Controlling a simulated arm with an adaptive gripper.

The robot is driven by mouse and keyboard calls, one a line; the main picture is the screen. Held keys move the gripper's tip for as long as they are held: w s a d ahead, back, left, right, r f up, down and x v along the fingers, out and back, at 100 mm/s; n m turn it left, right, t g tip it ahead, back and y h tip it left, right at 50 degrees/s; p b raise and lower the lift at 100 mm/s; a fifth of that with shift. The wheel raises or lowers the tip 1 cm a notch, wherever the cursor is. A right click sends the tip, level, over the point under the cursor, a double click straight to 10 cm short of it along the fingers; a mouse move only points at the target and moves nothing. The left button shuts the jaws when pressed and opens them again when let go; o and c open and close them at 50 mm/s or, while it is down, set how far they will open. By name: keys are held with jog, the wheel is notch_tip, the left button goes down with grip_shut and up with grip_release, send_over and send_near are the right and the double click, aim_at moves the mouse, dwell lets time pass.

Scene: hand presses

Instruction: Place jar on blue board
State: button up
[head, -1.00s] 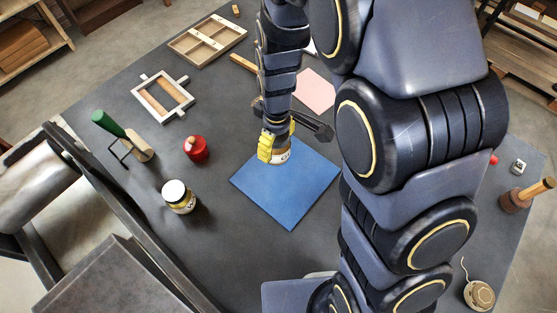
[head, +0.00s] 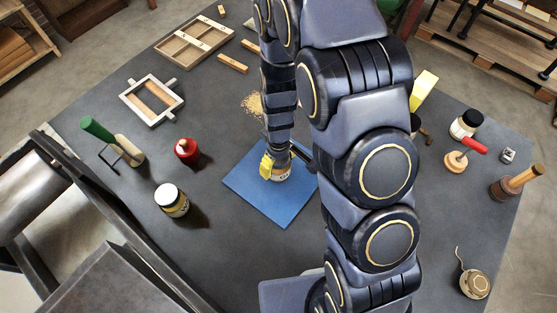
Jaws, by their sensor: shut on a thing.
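A jar with a pale label and yellowish contents (head: 283,174) is in my gripper (head: 275,162) in the head view. The gripper's yellow fingertip shows at the jar's left side, and the gripper is shut on it. The jar appears upright; its top is hidden by the gripper. The blue board (head: 264,203) lies flat on the dark table, with the jar over its upper right part. I cannot tell whether the jar's base touches the board. My arm hides the board's right edge.
A green-handled tool (head: 98,129) and a pale frame (head: 152,99) are further left. The table between board and left jar is clear.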

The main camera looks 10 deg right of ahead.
jog(key=shift+f, duration=0.15)
jog(key=o, duration=1.1)
jog(key=shift+o, duration=0.2)
notch_tip(320, 180, up, 11)
jog(key=shift+w+r, duration=0.1)
jog(key=shift+r, duration=0.7)
jog(key=s+d+r+m, duration=0.2)
jog(key=s+r, duration=0.4)
jog(key=s, duration=0.4)
jog(key=s+d+r+m+g, duration=0.1)
jog(key=s+d+r+m, duration=0.2)
jog(key=s, duration=0.7)
notch_tip(320, 180, up, 5)
jog(key=shift+s+d+f+m+g, duration=0.2)
jog(key=shift+s+d+m+g, duration=0.1)
jog(key=shift+m, duration=0.9)
